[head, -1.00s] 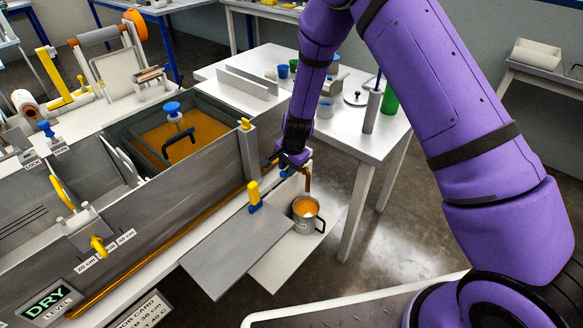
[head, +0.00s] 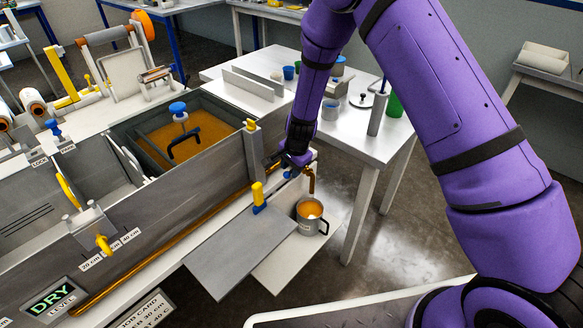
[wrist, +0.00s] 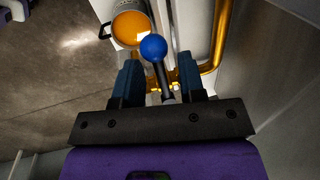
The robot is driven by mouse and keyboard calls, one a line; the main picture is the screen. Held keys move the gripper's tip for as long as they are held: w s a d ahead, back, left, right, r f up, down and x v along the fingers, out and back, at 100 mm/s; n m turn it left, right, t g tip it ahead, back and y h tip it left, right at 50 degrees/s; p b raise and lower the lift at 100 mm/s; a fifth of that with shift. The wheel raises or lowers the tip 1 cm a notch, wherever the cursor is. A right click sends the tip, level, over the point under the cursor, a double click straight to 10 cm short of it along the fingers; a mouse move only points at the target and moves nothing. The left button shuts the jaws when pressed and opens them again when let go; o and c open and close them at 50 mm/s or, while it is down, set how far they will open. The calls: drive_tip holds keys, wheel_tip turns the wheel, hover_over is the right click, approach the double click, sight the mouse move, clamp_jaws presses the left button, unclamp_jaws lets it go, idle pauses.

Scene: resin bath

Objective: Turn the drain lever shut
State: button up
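The drain lever (wrist: 153,48) has a blue ball knob on a dark stem, seen in the wrist view. It stands in the gap between my gripper's fingers (wrist: 160,80), which are apart with space on both sides of the stem. In the head view my gripper (head: 291,168) is at the right end of the bath, by the brass drain pipe (head: 311,181), and mostly hides the lever. A metal cup (head: 310,212) with amber liquid stands below the pipe's mouth; it also shows in the wrist view (wrist: 130,27).
A yellow-handled blue clamp (head: 258,195) stands left of my gripper, beside a grey sloping plate (head: 235,255). The bath wall (head: 200,190) runs along the left. A white table (head: 350,140) with cups stands behind my arm. Open floor lies right of the cup.

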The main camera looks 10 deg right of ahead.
wheel_tip(320, 180, up, 11)
drive_tip(key=s+d, duration=0.1)
drive_tip(key=shift+s+d+f, duration=0.15)
drive_tip(key=shift+s+f, duration=0.05)
drive_tip(key=shift+s, duration=0.15)
idle(0.4)
drive_tip(key=s+d+r+n+t+y, duration=0.1)
drive_tip(key=s+d+r+n, duration=0.35)
drive_tip(key=r, duration=0.85)
drive_tip(key=s+d+r+n+t, duration=0.1)
drive_tip(key=s+d+r, duration=0.6)
drive_tip(key=r, duration=0.5)
drive_tip(key=s+d+r+n+h, duration=0.1)
drive_tip(key=s+d+r+n, duration=0.1)
drive_tip(key=s, duration=0.9)
drive_tip(key=s+d+r+n+t+h, duration=0.1)
drive_tip(key=s+d+r, duration=0.4)
drive_tip(key=s, duration=0.6)
drive_tip(key=shift+s+d+r+n, duration=0.25)
drive_tip(key=shift+r+n, duration=0.35)
drive_tip(key=shift+n, duration=0.25)
